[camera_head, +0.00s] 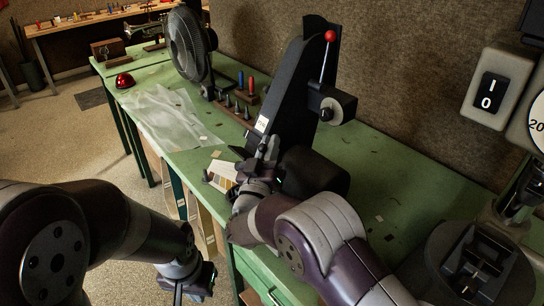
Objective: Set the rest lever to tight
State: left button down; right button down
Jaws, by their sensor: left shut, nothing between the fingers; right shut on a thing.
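The black upright machine (291,95) stands on the green bench, with a small white label (262,123) low on its front edge. My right gripper (268,150) is at the machine's lower front, just below that label. It is shut on a small part there, which I take to be the rest lever; the fingers hide it, so its setting cannot be read. A separate lever with a red knob (330,36) stands upright at the machine's top right, apart from both grippers. My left gripper (190,287) is shut and empty, low in front of the bench.
The green bench (385,180) is fairly clear right of the machine. A fan (190,45), a rack of coloured tools (240,90), clear sheeting (165,115) and a red dome (124,80) are to the left. A switch box (490,90) and a vise (480,258) are at right.

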jog(key=n+t+b, duration=0.2)
jog(key=shift+s+a+r+y+b, duration=0.1)
jog(key=shift+s+a+y+b, duration=0.1)
jog(key=shift+y+b, duration=0.2)
jog(key=shift+r, duration=0.1)
jog(key=c, duration=1.2)
grip_release()
jog(key=shift+c, duration=0.2)
jog(key=shift+w+f, duration=0.1)
jog(key=shift+f, duration=0.15)
